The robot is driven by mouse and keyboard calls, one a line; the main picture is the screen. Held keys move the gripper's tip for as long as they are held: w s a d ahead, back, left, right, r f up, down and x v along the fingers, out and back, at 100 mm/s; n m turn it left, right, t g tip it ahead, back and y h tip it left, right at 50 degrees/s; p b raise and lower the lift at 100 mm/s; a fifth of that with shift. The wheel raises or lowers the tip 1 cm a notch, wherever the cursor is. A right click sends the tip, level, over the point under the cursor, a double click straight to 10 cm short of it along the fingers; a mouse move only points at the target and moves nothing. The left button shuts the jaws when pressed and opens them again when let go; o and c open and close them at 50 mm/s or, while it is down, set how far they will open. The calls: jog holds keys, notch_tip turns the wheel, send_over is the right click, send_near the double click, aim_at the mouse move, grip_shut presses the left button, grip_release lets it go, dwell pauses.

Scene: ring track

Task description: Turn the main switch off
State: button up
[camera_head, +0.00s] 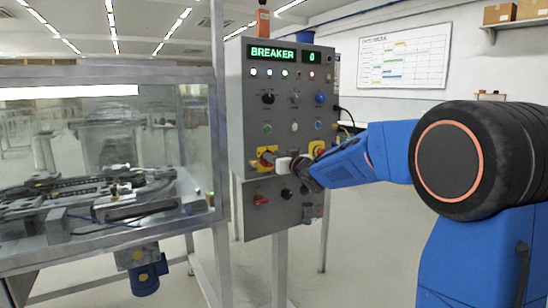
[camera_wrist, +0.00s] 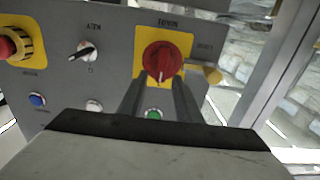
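The main switch is a red rotary knob on a yellow plate on the grey control panel; in the head view the main switch (camera_head: 267,156) is at the panel's lower left, partly behind my gripper. The wrist view is upside down and shows the main switch (camera_wrist: 163,60) close up, with a pale mark on its handle. My gripper (camera_head: 285,164) is right in front of the switch. In the wrist view my gripper (camera_wrist: 160,84) has its two dark fingers apart, with their tips at the knob's near edge. I cannot tell whether they touch it.
The control panel (camera_head: 238,105) has a green display reading BREAKER, several lamps and other knobs. A red mushroom button on a yellow plate (camera_wrist: 20,43) and a key switch (camera_wrist: 87,52) are beside the switch. A glass-walled machine (camera_head: 95,150) stands left of the panel.

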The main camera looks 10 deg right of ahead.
grip_shut()
jog(key=shift+a+n, duration=0.1)
jog(key=shift+n, duration=0.2)
jog(key=f+n, duration=0.1)
jog(key=n, duration=0.4)
jog(key=a+n, duration=0.1)
jog(key=n, duration=0.5)
jog(key=a+f+n, duration=0.1)
jog(key=n, duration=0.5)
jog(key=shift+s+a+f, duration=0.1)
jog(key=shift+s+f, duration=0.2)
jog(key=shift+s, duration=0.1)
jog(key=shift+n, duration=0.3)
grip_release()
